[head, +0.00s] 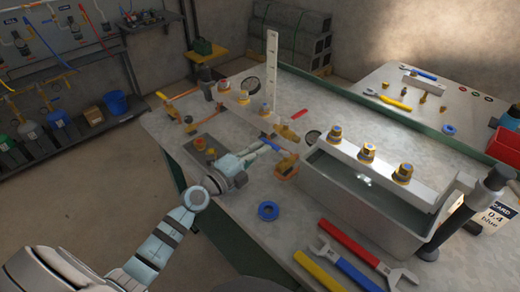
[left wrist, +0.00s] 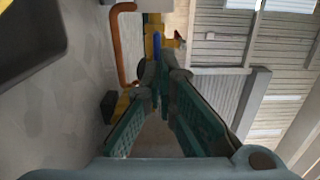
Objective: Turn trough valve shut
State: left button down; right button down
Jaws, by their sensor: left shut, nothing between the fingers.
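The water trough (head: 345,200) is a grey open tank at the right of the bench in the head view. Beside its left end are brass and orange valve fittings (head: 287,166), with a small blue lever (head: 266,136). My left gripper (head: 262,148) is shut and empty, its tips close to the blue lever and brass parts. In the left wrist view its fingers (left wrist: 160,82) meet just below the blue lever (left wrist: 157,44), beside a yellow body and an orange pipe (left wrist: 119,42). Whether the tips touch the lever I cannot tell. My right gripper is not in view.
A white bar (head: 350,157) with brass fittings spans the trough. A white upright strip (head: 271,65) stands behind the valves. A black post (head: 462,218) stands at right.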

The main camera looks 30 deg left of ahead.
pick_arm(q)
jog(key=shift+w, duration=0.15)
jog(key=shift+w+f+m+h+b, duration=0.15)
jog(key=shift+w+m+h+b, duration=0.35)
jog(key=shift+b, duration=0.4)
jog(key=shift+r+g, duration=0.3)
jog(key=shift+r, duration=0.05)
